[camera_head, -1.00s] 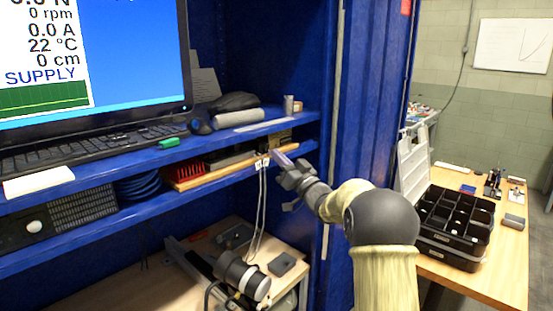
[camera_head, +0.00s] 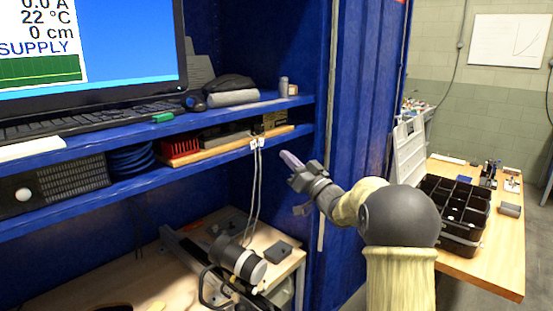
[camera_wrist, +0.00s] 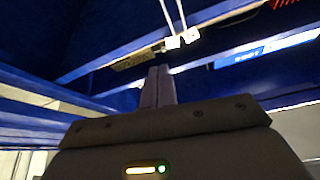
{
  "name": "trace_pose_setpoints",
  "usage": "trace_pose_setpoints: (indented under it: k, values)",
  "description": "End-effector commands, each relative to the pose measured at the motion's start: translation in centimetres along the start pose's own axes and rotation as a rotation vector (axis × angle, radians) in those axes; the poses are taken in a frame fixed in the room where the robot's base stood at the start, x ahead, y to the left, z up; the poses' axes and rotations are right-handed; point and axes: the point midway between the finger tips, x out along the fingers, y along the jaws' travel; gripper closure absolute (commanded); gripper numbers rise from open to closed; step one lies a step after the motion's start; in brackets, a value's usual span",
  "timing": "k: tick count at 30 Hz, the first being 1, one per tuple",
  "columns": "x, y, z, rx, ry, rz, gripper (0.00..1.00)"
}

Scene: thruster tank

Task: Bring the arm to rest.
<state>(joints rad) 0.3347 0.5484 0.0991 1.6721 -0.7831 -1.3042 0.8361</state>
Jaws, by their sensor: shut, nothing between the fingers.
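My gripper (camera_head: 288,160) is at the front of the blue cabinet, near the right end of its lower shelf (camera_head: 115,190). Its fingers point up and to the left, towards two white cable plugs (camera_head: 257,143) at the shelf's edge, with a gap between. In the wrist view my gripper (camera_wrist: 158,72) shows its two fingers together with nothing between them. The white plugs (camera_wrist: 181,40) appear beyond the fingertips, up and to the right. My arm comes in from the lower right of the head view.
The blue cabinet side panel (camera_head: 360,120) stands close behind my arm. A monitor (camera_head: 130,45) and keyboard (camera_head: 90,120) are on the upper shelf. Below, a black and grey thruster (camera_head: 238,262) lies on a wooden bench (camera_head: 150,270). A black compartment box (camera_head: 455,210) sits on the right table.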

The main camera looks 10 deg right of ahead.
Motion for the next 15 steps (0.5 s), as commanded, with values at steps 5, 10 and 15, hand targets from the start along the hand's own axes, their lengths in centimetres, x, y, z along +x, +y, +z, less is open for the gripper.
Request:
trace_pose_setpoints:
  k: [5,10,15]
  values:
    - [0.1,-0.1,0.6,-0.024,-0.079,0.124,1.00]
    - [-2.0,-0.2,2.7,-0.062,-0.272,0.351,1.00]
    - [-6.6,-1.6,5.5,-0.082,-0.527,0.550,1.00]
